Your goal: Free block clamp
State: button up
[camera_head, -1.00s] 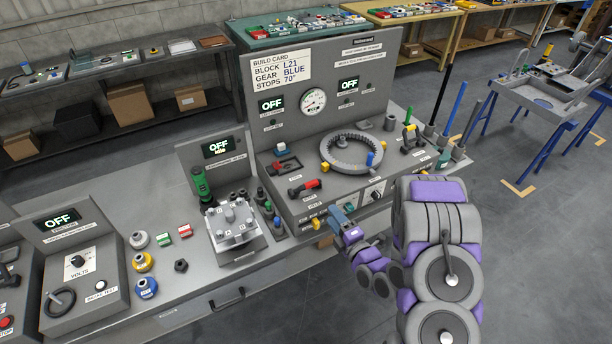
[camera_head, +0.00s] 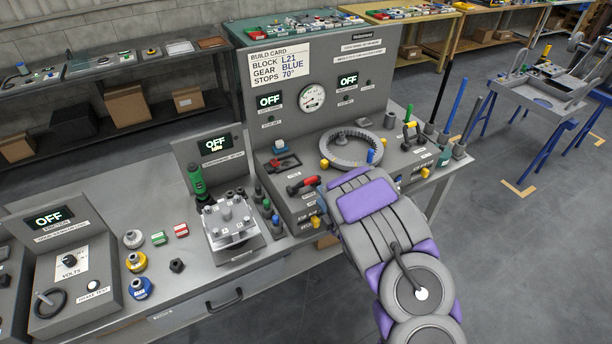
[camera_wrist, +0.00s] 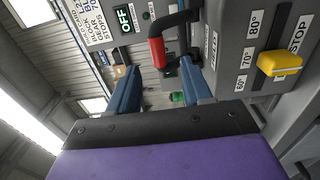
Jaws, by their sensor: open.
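A lever with a red grip and black arm (camera_head: 303,186) is on the sloped grey panel in the head view; its label is too small to read, so I cannot tell for sure that it is the block clamp. A red-gripped lever (camera_wrist: 157,52) also shows in the wrist view, just beyond my fingertips. My gripper (camera_wrist: 158,72) is open, its two blue fingers apart with nothing held. A second red and black handle (camera_head: 282,162) sits farther up the panel. A metal block fixture (camera_head: 229,219) stands on the bench to the left.
A grey ring gear (camera_head: 351,149) lies on the panel. A yellow stop knob (camera_wrist: 279,63) sits by the 60°, 70° and 80° marks in the wrist view. The build card (camera_head: 281,63) reads L21, BLUE, 70°. Tall rods stand at the panel's right.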

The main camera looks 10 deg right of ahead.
aim_at(311, 183)
jog(key=p, duration=0.1)
jog(key=w+p, duration=0.1)
jog(key=shift+w+a+r+p, duration=0.25)
jog(key=shift+a+p, duration=0.1)
jog(key=shift+a, duration=0.05)
jog(key=x, duration=0.4)
jog(key=b+x, duration=0.1)
jog(key=x, duration=0.3)
jog(key=shift+w+a+f, duration=0.1)
jog(key=shift+w+f, duration=0.1)
jog(key=shift+w, duration=0.15)
jog(key=shift+c, duration=0.4)
grip_shut()
